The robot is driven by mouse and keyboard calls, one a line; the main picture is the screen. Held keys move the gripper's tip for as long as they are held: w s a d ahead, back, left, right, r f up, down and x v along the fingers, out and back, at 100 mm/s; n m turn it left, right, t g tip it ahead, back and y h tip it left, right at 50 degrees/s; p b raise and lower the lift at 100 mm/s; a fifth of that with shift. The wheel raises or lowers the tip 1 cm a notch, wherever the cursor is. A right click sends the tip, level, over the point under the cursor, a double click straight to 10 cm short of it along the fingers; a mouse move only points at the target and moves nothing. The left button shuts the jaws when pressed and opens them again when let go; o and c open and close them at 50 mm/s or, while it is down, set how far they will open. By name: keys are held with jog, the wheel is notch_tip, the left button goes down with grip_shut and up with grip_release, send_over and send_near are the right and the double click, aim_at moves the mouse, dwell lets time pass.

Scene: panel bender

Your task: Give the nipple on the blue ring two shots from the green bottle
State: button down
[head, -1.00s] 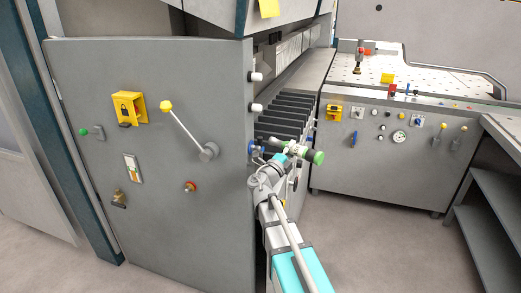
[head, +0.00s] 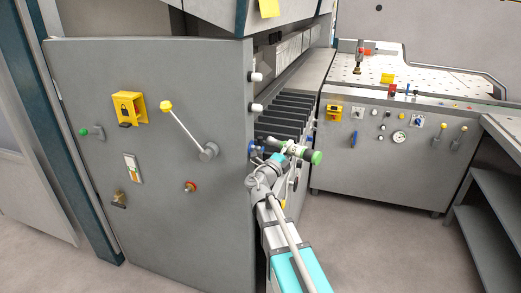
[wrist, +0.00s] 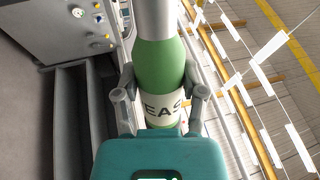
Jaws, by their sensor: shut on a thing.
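My gripper (wrist: 161,98) is shut on the green bottle (wrist: 160,68), with one finger on each side of it. The bottle has a white label reading "EAS" and a pale upper part running out of the top of the wrist view. In the head view the green bottle (head: 316,157) lies roughly level in my gripper (head: 292,150), its green end to the right. A small blue part (head: 253,147), which looks like the blue ring, is on the machine edge left of my gripper, apart from the bottle's green end. Its nipple is too small to make out.
The grey machine side panel (head: 150,190) with levers and knobs stands left of my arm. Dark slats (head: 283,113) lie behind the gripper. A control panel (head: 375,150) is at the back right. Open floor (head: 370,235) lies to the right.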

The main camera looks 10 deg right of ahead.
jog(key=shift+w+a+r, duration=0.1)
jog(key=shift+w+a, duration=0.35)
jog(key=shift+w, duration=0.05)
dwell(0.4)
jog(key=shift+w+a+r, duration=0.15)
jog(key=shift+w, duration=0.15)
dwell(0.6)
jog(key=shift+s+d, duration=0.35)
jog(key=shift+d, duration=0.05)
jog(key=shift+s+d+f, duration=0.25)
jog(key=shift+s+d, duration=0.2)
jog(key=shift+s+d, duration=0.1)
jog(key=shift+s, duration=0.1)
dwell(0.9)
jog(key=shift+w+a, duration=0.55)
jog(key=shift+a, duration=0.15)
dwell(1.0)
jog(key=shift+w+a+r, duration=0.25)
jog(key=shift+w, duration=0.15)
dwell(0.7)
jog(key=shift+s+d+f, duration=0.1)
jog(key=shift+s+d, duration=0.3)
jog(key=shift+d, duration=0.05)
jog(key=shift+s+d+f, duration=0.15)
jog(key=shift+s+d, duration=0.3)
jog(key=shift+s, duration=0.05)
